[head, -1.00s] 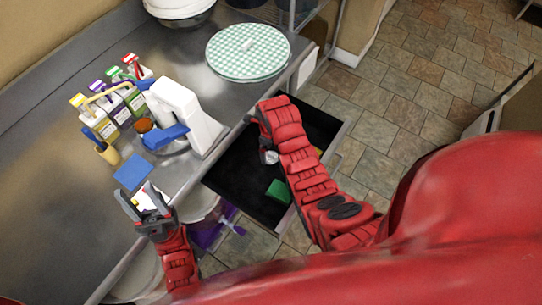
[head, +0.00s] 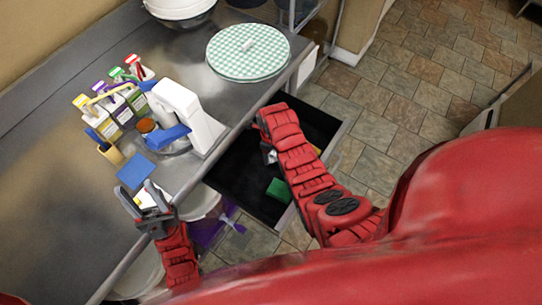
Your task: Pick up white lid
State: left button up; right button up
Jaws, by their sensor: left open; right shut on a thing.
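I cannot identify the white lid for certain. White round tops (head: 204,203) of buckets show below the counter's front edge, partly hidden by my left arm and the counter. My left gripper (head: 140,190) is open at the counter's front edge, beside a small white and yellow item; I cannot tell if they touch. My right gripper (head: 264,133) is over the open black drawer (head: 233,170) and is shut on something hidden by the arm. A small whitish thing (head: 271,157) shows beside it in the drawer.
A green sponge (head: 279,190) lies in the drawer. The counter's left part is clear.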

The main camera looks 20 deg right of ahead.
jog(key=c, duration=0.3)
jog(key=shift+r, duration=0.15)
